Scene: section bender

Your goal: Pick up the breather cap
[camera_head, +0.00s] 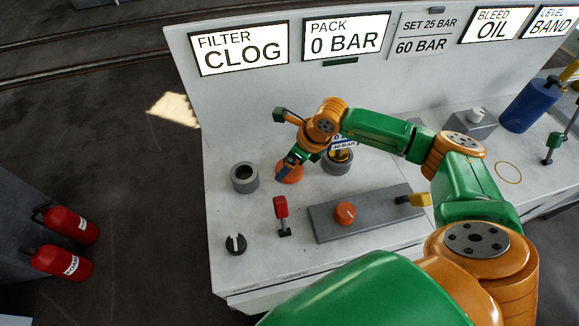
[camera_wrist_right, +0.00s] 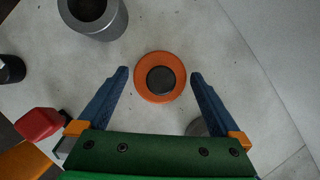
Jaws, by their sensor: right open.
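An orange disc with a dark round centre, which looks like the breather cap (camera_wrist_right: 144,88), lies on the pale bench top. It also shows in the head view (camera_head: 290,175), partly hidden by my right gripper (camera_head: 293,160). In the right wrist view my right gripper (camera_wrist_right: 159,76) is open, with one blue finger on each side of the cap. The fingers appear apart from it, and nothing is held. The height of the fingertips above the bench is hard to tell. My left gripper is not in view.
A grey hollow cylinder (camera_head: 244,186) stands left of the cap; a gauge-like round fitting (camera_head: 338,165) stands close on its right. In front are a red lever (camera_head: 281,207), a black knob (camera_head: 236,244) and a grey plate (camera_head: 375,217) with an orange knob. A sign panel (camera_head: 265,90) rises behind.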

